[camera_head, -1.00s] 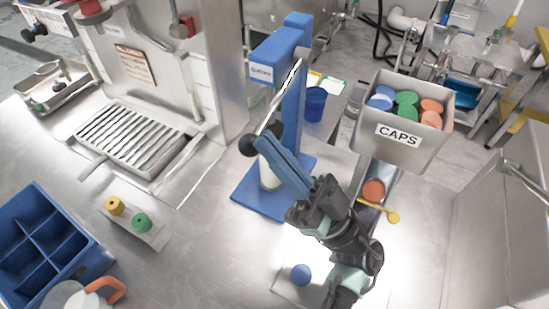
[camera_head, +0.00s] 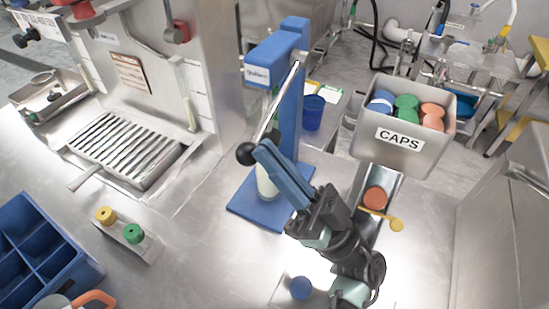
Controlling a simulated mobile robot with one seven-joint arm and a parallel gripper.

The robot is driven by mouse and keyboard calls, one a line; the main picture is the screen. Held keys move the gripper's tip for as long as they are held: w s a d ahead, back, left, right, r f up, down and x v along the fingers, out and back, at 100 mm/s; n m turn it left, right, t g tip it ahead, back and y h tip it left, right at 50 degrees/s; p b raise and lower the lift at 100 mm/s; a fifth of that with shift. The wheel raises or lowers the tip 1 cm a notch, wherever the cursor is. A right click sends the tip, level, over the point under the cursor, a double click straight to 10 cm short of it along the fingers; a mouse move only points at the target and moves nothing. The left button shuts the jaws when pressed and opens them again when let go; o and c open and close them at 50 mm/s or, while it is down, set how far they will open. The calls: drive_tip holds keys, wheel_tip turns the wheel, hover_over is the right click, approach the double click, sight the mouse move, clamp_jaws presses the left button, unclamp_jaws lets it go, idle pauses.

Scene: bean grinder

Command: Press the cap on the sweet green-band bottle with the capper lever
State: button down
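The blue capper (camera_head: 289,100) stands on a blue base plate (camera_head: 245,206). Its grey lever (camera_head: 283,102) slopes down to a black ball knob (camera_head: 246,153). A white bottle (camera_head: 266,186) stands on the base plate, mostly hidden behind my gripper; its band and cap cannot be seen. My gripper (camera_head: 262,150) has its long blue fingers right at the knob, reaching up from the lower right. The fingers look close together, and whether they grip the knob or only touch it cannot be told.
A grey CAPS bin (camera_head: 400,157) of blue, green and orange caps is at upper right. A chute (camera_head: 392,190) with an orange cap (camera_head: 375,198) is below it.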

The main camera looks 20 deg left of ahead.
wheel_tip(320, 180, up, 10)
drive_tip(key=p, duration=0.1)
drive_tip(key=shift+g, duration=0.3)
idle(0.3)
